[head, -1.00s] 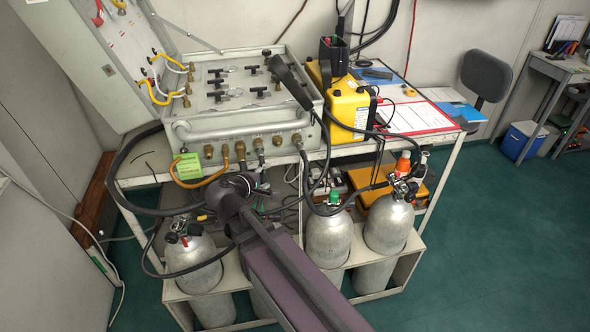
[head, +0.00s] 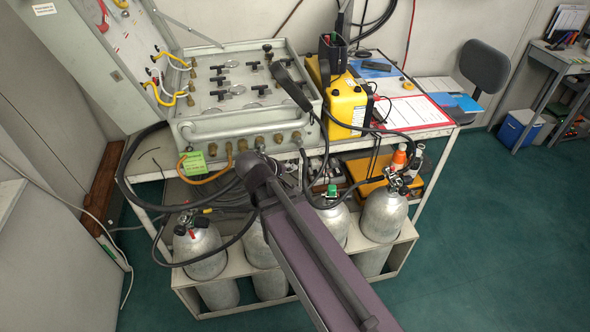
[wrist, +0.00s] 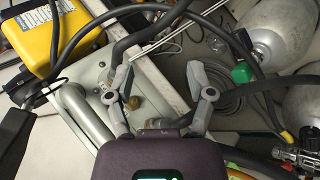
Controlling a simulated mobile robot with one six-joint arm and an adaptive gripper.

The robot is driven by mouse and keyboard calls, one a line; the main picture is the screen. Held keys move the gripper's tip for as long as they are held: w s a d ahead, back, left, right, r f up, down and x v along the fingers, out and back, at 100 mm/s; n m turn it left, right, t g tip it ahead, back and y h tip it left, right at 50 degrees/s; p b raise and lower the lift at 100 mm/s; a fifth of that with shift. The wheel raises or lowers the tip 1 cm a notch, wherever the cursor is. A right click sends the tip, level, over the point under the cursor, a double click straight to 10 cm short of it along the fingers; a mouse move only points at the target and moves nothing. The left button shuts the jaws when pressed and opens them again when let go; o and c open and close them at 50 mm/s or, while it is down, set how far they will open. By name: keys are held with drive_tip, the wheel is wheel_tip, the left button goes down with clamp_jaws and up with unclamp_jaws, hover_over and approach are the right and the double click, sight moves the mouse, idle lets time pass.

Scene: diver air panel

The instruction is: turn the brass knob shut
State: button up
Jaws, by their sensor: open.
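Several brass knobs or fittings (head: 241,145) line the front face of the grey air panel (head: 240,100). I cannot tell which one is the task's brass knob. In the wrist view, a small brass piece (wrist: 133,102) shows just inside my left finger, close to the panel's edge. My gripper (wrist: 157,72) is open, its two fingers spread with no object held between them. In the head view, my dark arm reaches up to just below the panel's front and hides the fingers.
Hoses loop below the panel. Grey cylinders (head: 384,215) stand in a rack under the bench. A yellow case (head: 347,108) is right of the panel and also shows in the wrist view (wrist: 45,35). A green-capped cylinder valve (wrist: 242,72) lies right of my gripper.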

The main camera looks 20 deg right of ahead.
drive_tip(key=shift+s+d+r+m+g+y+p, duration=0.45)
drive_tip(key=shift+s+p, duration=0.2)
drive_tip(key=shift+p, duration=0.3)
drive_tip(key=shift+s+d+r+m+g+y+p, duration=0.35)
drive_tip(key=shift+s+r+m+g+p, duration=0.2)
drive_tip(key=shift+p, duration=0.35)
